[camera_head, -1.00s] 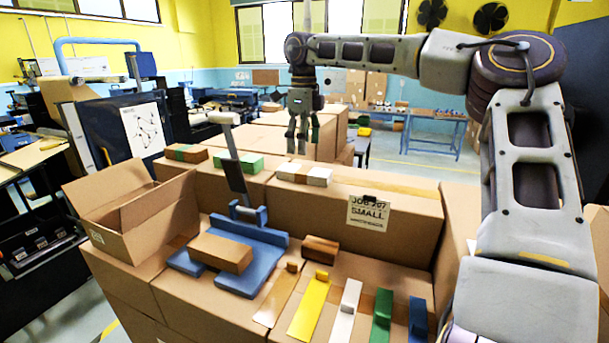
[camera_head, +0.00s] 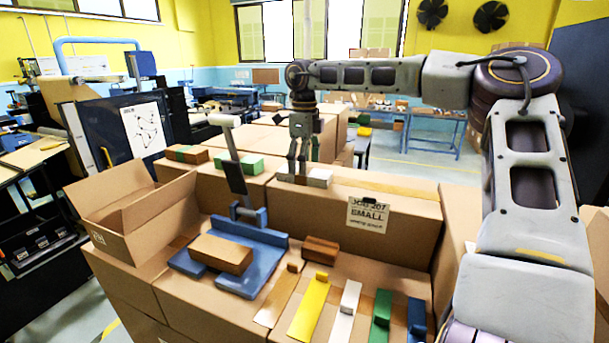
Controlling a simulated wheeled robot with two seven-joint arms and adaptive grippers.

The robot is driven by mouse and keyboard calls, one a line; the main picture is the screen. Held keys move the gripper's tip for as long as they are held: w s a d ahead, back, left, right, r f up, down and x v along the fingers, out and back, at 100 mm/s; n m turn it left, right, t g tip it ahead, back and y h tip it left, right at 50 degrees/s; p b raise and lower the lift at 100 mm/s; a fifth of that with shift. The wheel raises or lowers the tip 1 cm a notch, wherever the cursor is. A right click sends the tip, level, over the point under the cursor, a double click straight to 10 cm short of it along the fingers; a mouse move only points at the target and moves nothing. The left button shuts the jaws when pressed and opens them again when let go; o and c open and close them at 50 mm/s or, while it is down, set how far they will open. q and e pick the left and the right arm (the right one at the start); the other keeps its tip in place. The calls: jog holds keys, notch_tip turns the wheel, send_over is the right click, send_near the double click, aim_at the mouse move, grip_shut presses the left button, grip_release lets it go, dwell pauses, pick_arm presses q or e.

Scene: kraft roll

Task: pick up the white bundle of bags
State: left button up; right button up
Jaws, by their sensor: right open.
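The white bundle of bags (camera_head: 319,178) lies on top of the back row of cardboard boxes, with a brown band across its middle. My right gripper (camera_head: 297,172) hangs pointing down at the bundle, its fingers apart. The fingertips overlap the bundle's middle and left part in the picture and partly hide it. I cannot tell whether they touch it or stand on both sides of it. My left gripper is out of view.
Green bundles (camera_head: 250,162) lie to the left on the same boxes. A blue stand (camera_head: 240,280) bears a brown block (camera_head: 220,254). Yellow (camera_head: 309,308), white (camera_head: 345,312) and green (camera_head: 381,318) strips lie in front. An open carton (camera_head: 130,218) stands at left.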

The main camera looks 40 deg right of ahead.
jog(key=shift+f+p, duration=0.3)
jog(key=shift+f, duration=1.15)
jog(key=c, duration=1.2)
jog(key=shift+o, duration=0.2)
jog(key=shift+r, duration=0.1)
notch_tip(320, 180, up, 10)
jog(key=b, duration=0.1)
jog(key=shift+b, duration=0.3)
